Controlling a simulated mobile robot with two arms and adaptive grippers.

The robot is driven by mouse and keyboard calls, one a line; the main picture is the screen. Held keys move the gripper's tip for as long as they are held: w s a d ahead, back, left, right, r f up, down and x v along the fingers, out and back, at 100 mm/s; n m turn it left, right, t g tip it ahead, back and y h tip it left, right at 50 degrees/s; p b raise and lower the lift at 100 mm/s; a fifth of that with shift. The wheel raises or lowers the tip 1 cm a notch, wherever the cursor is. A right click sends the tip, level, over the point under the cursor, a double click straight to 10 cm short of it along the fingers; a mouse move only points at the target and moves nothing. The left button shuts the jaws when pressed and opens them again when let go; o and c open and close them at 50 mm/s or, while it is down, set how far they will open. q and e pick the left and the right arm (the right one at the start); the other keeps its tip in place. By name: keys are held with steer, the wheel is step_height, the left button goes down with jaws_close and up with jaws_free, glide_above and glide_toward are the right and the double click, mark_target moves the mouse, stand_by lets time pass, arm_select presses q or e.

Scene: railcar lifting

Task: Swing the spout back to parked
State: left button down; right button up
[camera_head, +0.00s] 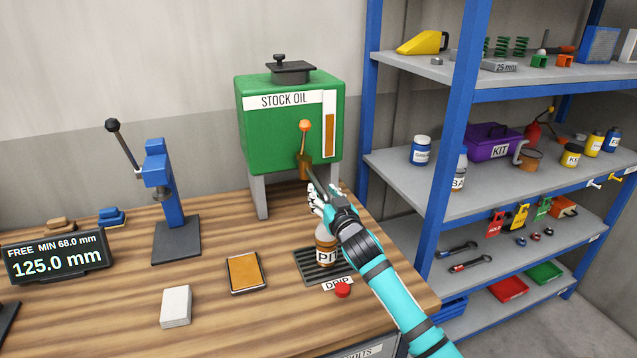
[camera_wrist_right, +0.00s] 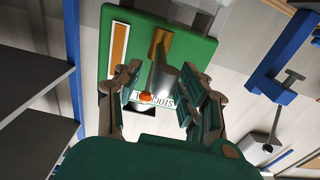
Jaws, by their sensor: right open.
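The green STOCK OIL tank (camera_head: 280,135) stands on legs on the wooden bench. Its brass tap (camera_head: 304,168) has an upright lever with an orange knob (camera_head: 305,125). The dark grey spout (camera_head: 316,180) slants down and to the right from the tap. In the right wrist view the spout (camera_wrist_right: 164,82) lies between the fingers of my right gripper (camera_wrist_right: 160,78), which are open on either side of it with visible gaps. In the head view my right gripper (camera_head: 319,197) is at the spout's outer end and partly hides it. My left gripper is out of view.
A red cap (camera_head: 342,289) lies by the grate. A blue press (camera_head: 168,195) and an orange-topped pad (camera_head: 243,272) are to the left. Blue-framed shelves (camera_head: 455,175) stand at right.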

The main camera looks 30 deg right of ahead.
mark_target(318, 184)
steer(key=x, duration=0.3)
steer(key=shift+w, duration=0.25)
steer(key=shift+w+d, duration=0.1)
steer(key=shift+w, duration=0.1)
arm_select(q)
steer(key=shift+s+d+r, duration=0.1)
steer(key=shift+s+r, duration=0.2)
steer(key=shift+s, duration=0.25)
arm_select(e)
jaws_close()
